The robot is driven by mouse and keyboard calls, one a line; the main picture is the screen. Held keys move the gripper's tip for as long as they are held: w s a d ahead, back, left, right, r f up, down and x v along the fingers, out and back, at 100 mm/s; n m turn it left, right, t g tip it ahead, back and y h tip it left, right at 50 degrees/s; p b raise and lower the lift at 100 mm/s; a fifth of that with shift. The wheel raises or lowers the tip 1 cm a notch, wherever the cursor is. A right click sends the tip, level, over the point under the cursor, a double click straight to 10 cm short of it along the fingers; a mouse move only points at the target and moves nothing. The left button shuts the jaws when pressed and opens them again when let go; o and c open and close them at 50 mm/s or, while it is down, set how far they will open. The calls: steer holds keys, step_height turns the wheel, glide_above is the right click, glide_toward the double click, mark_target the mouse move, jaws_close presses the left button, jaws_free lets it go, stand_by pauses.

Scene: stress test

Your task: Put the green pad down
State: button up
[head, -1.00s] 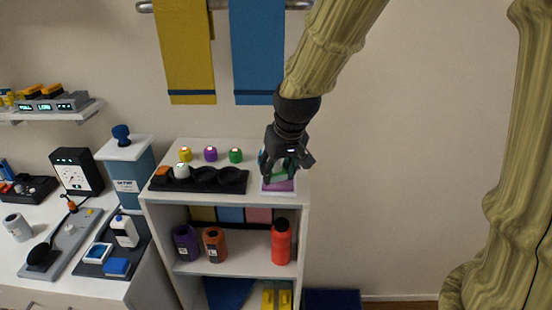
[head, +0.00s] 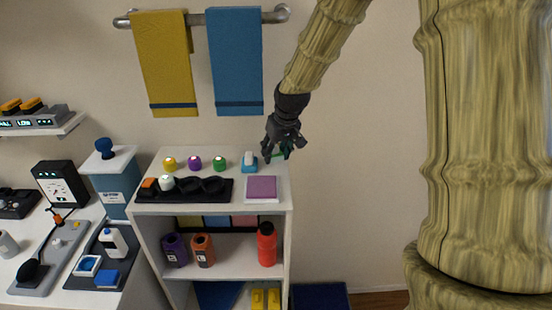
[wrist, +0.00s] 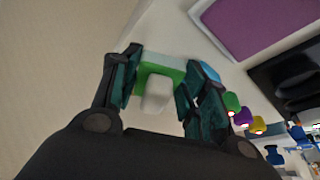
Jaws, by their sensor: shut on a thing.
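The green pad (wrist: 172,72) has a pale grip (wrist: 157,95) and sits between my fingers in the wrist view. My gripper (wrist: 160,88) is shut on it. In the head view my gripper (head: 280,154) is at the back right corner of the white shelf unit's top (head: 218,154). Only a small green part of the pad (head: 285,154) shows there, the rest being hidden by the fingers. I cannot tell whether the pad touches the top.
A blue pad with a pale grip (head: 249,164) stands just left of my gripper. A purple pad in a white frame (head: 262,188) lies in front. A black holder (head: 192,190) and coloured knobs (head: 194,163) are further left. Towels (head: 237,60) hang above.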

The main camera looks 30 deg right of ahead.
mark_target(278, 156)
steer(key=shift+s+f+p, duration=0.1)
steer(key=shift+f+p, duration=0.6)
steer(key=shift+f, duration=1.05)
steer(key=shift+f, duration=0.15)
steer(key=o, duration=1.2)
steer(key=shift+c, duration=0.2)
steer(key=shift+r, duration=0.2)
steer(key=b+v, duration=0.3)
steer(key=v, duration=0.9)
